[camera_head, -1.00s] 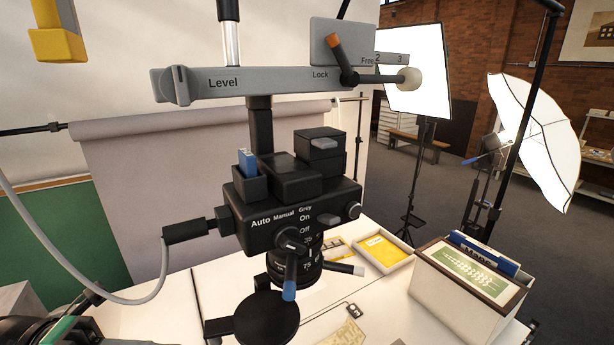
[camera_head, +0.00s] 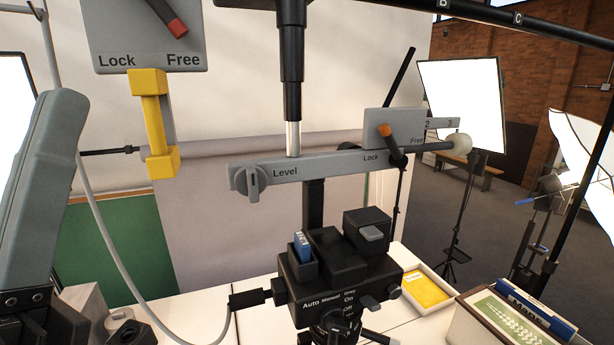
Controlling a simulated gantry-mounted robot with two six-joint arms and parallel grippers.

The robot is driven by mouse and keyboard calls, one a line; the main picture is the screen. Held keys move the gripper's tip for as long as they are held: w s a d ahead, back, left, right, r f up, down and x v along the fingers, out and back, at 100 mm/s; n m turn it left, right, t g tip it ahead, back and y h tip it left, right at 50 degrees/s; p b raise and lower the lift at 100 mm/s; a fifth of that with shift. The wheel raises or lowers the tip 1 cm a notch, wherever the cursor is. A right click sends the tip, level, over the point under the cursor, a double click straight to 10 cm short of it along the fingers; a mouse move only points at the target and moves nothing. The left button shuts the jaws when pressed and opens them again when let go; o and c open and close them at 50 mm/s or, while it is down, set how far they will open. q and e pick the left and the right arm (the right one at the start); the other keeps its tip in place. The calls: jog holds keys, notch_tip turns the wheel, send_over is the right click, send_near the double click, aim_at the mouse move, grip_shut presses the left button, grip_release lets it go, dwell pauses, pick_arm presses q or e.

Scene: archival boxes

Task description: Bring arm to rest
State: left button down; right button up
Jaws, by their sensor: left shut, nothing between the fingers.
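My left arm's grey link (camera_head: 38,190) rises along the left edge in the head view. Below it, my left gripper (camera_head: 128,333) shows dark and partly cut off at the bottom left edge. It is shut and empty. It is low and to the left of the black camera unit (camera_head: 345,270), apart from it. My right arm and gripper are not in view.
A grey level bar (camera_head: 320,168) hangs on a column above the camera unit. A grey Lock/Free plate (camera_head: 150,35) with a yellow handle (camera_head: 154,125) hangs upper left. A grey cable (camera_head: 105,235) loops near my left arm. A yellow-filled tray (camera_head: 425,290) and a box (camera_head: 495,322) lie right.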

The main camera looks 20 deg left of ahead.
pick_arm(q)
jog(key=w+f+g, duration=0.1)
jog(key=w+f+m+h, duration=0.1)
jog(key=w+f+g, duration=0.1)
jog(key=w, duration=0.1)
jog(key=shift+d+m+g, duration=0.3)
jog(key=shift+d+m, duration=0.1)
jog(key=c, duration=1.6)
grip_release()
jog(key=shift+r, duration=0.1)
dwell(0.7)
